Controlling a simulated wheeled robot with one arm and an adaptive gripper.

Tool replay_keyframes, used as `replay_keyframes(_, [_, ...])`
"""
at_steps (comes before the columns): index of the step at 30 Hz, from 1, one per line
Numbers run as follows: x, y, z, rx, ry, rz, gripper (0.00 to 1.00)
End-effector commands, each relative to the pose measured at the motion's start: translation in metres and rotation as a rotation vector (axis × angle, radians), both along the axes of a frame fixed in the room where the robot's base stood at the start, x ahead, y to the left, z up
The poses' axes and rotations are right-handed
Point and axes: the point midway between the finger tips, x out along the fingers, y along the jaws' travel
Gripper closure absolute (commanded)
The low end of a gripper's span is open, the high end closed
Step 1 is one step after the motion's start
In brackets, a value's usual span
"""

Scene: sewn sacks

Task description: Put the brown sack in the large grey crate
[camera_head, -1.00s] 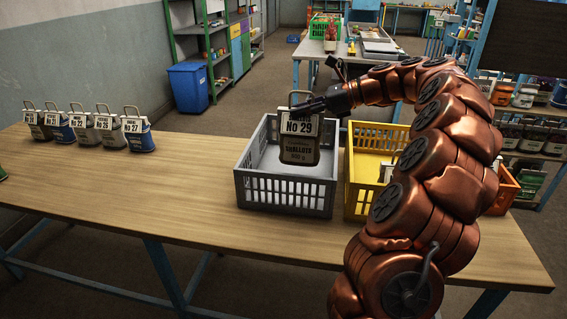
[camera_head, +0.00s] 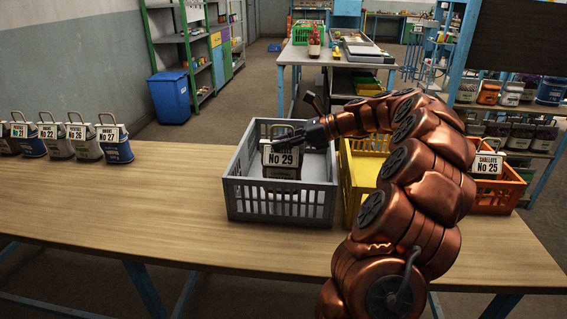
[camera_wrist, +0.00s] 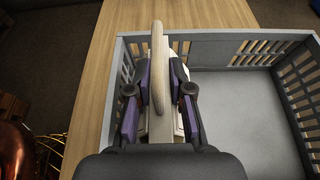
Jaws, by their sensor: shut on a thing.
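The brown sack (camera_head: 285,173) carries a white label reading No 29 and has a loop handle on top. My gripper (camera_head: 289,140) is shut on this handle. The wrist view shows the pale handle (camera_wrist: 157,75) between the two dark and purple fingers of my gripper (camera_wrist: 160,107). The large grey crate (camera_head: 281,206) stands on the table with slatted walls. The sack hangs upright within the crate's outline, low between its walls. I cannot tell whether its base touches the crate floor. In the wrist view the crate (camera_wrist: 230,38) looks otherwise empty to the right of the sack.
A yellow crate (camera_head: 357,180) stands just right of the grey one. An orange crate (camera_head: 510,190) with sack No 25 (camera_head: 487,165) is further right. Several labelled sacks (camera_head: 85,140) stand at the table's left. The wooden table (camera_head: 150,205) between is clear.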

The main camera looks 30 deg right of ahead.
Motion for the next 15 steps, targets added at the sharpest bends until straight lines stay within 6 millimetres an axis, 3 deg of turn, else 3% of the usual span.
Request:
replay_keyframes(8, [0.000, 0.001, -0.018, 0.002, -0.001, 0.002, 1.00])
replay_keyframes(15, [0.000, 0.000, -0.045, 0.001, -0.002, -0.002, 1.00])
